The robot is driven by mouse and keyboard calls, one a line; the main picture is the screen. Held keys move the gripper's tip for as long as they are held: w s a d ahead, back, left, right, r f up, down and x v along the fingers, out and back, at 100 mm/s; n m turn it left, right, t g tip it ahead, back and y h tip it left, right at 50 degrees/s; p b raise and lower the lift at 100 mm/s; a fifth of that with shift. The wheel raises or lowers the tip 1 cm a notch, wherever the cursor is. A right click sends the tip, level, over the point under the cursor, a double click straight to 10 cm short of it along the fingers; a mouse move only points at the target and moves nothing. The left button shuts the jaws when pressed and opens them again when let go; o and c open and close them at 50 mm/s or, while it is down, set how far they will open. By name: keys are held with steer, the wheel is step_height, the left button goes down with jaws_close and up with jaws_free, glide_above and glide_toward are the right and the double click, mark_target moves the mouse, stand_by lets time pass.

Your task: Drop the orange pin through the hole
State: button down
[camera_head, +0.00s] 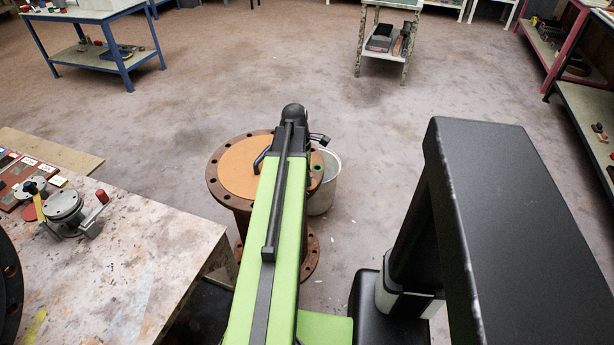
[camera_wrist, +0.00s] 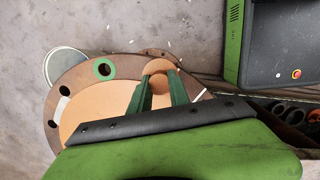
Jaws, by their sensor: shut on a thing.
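The orange pin (camera_wrist: 158,67) shows in the wrist view as a round orange-brown end between the fingertips. My gripper (camera_wrist: 160,78), with two green fingers, is shut on it above the flange. The hole (camera_wrist: 103,69) with a green ring around it is in the flange rim, left of the pin and apart from it in the wrist view. In the head view the green-ringed hole (camera_head: 317,168) shows just right of my arm. The flange (camera_head: 233,180) has a brown bolted rim and an orange face. In the head view my arm hides the gripper's fingers and the pin.
A pale bucket (camera_head: 327,188) stands on the floor beside the flanged pipe; it shows in the wrist view (camera_wrist: 62,64). A worktable (camera_head: 140,262) with metal parts is at the left. Other rim holes (camera_wrist: 64,91) are plain and dark. Open floor lies beyond the pipe.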

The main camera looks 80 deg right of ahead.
steer(key=shift+f, duration=0.3)
stand_by(0.4)
steer(key=c, duration=1.1)
jaws_free()
steer(key=shift+c, duration=0.2)
step_height(320, 180, up, 17)
steer(key=w+p, duration=0.2)
steer(key=p, duration=1.4)
steer(key=shift+w+a+r+p, duration=0.15)
steer(key=shift+w+a+p, duration=0.1)
steer(key=shift+p, duration=0.1)
